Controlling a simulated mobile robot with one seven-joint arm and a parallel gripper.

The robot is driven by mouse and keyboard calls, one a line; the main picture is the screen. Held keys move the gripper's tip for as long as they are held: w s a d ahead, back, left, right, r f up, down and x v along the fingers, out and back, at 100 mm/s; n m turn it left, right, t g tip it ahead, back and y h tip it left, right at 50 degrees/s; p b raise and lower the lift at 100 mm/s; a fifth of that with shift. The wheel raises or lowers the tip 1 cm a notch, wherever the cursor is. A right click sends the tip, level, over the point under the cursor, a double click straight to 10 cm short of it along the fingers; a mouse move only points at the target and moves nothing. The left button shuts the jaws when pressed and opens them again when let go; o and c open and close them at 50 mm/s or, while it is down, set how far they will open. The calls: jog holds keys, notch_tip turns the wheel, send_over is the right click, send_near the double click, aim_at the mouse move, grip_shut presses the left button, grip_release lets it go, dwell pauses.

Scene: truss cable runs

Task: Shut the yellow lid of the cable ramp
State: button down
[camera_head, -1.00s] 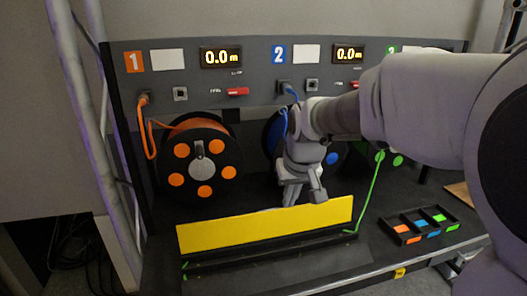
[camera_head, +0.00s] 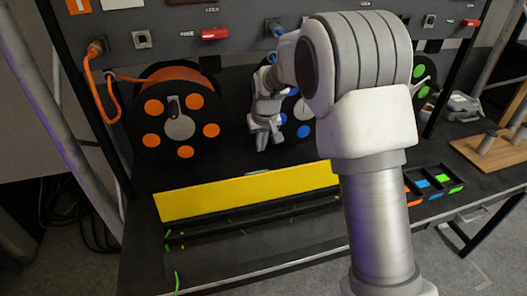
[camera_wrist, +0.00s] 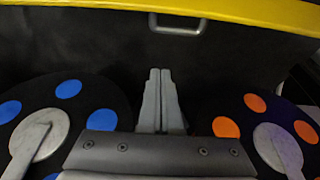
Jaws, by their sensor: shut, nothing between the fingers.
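The yellow lid (camera_head: 250,191) of the cable ramp stands raised, its broad face showing in the head view. It also shows as a yellow band at the top of the wrist view (camera_wrist: 200,10). The black ramp base (camera_head: 225,228) lies in front of the lid, with short green bits along its channel. My gripper (camera_head: 262,147) is behind and above the lid, in front of the blue reel, clear of the lid. In the wrist view its two fingers (camera_wrist: 160,72) are together and empty, pointing toward the lid. My arm hides the ramp's right end.
The orange reel (camera_head: 180,120) stands at the left and the blue reel (camera_head: 298,122) behind my gripper. A grey handle (camera_wrist: 178,28) shows beside the lid in the wrist view. A compartment tray (camera_head: 435,183) is right of my arm. The bench between reels and lid looks clear.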

aim_at(259, 184)
notch_tip(259, 184, down, 7)
jog(key=s, duration=0.1)
jog(key=shift+d, duration=0.15)
dwell(0.5)
jog(key=shift+s+f+b, duration=0.1)
jog(key=shift+s+b, duration=0.05)
jog(key=shift+b, duration=0.2)
